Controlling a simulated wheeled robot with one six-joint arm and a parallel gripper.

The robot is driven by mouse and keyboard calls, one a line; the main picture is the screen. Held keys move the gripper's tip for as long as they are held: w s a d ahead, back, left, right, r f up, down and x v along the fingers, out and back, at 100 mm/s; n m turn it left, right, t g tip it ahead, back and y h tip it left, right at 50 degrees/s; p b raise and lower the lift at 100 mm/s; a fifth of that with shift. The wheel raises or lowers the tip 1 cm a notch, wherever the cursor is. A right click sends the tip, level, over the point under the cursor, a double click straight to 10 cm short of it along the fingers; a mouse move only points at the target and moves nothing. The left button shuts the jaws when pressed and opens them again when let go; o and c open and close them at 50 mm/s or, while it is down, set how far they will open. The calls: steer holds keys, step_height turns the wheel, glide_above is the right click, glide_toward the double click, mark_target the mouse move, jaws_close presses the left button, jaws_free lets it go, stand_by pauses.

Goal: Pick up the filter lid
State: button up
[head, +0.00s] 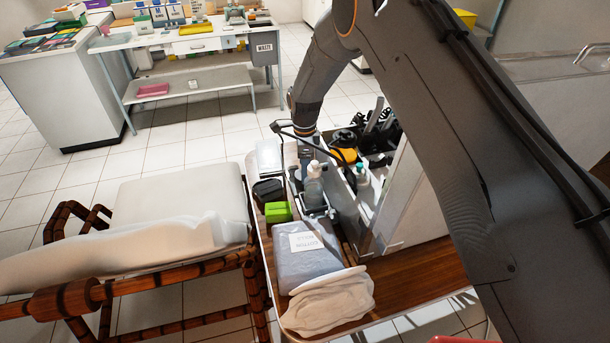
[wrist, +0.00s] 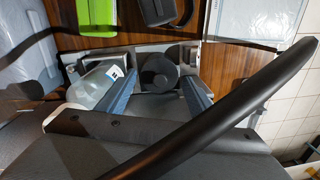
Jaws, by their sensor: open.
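A round dark grey part (wrist: 159,74), which looks like the filter lid, sits in a light grey metal frame in the wrist view. My gripper (wrist: 157,90) has its two blue-grey fingers spread on either side of it. A gap shows between the fingers, and I see nothing held. Whether either finger touches the lid I cannot tell. In the head view my gripper (head: 305,150) points down over the far part of the wooden cart top. I cannot make out the lid there among my arm and the bottles.
A clear bottle (wrist: 93,88) stands close left of my fingers. A white pump bottle (head: 313,187) is close. A dark curved bar (wrist: 235,105) crosses the wrist view.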

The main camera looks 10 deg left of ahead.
steer(key=shift+f, duration=0.5)
steer(key=c, duration=0.8)
steer(key=shift+r, duration=0.15)
step_height(320, 180, up, 28)
steer(key=b, duration=0.7)
steer(key=shift+b, duration=0.3)
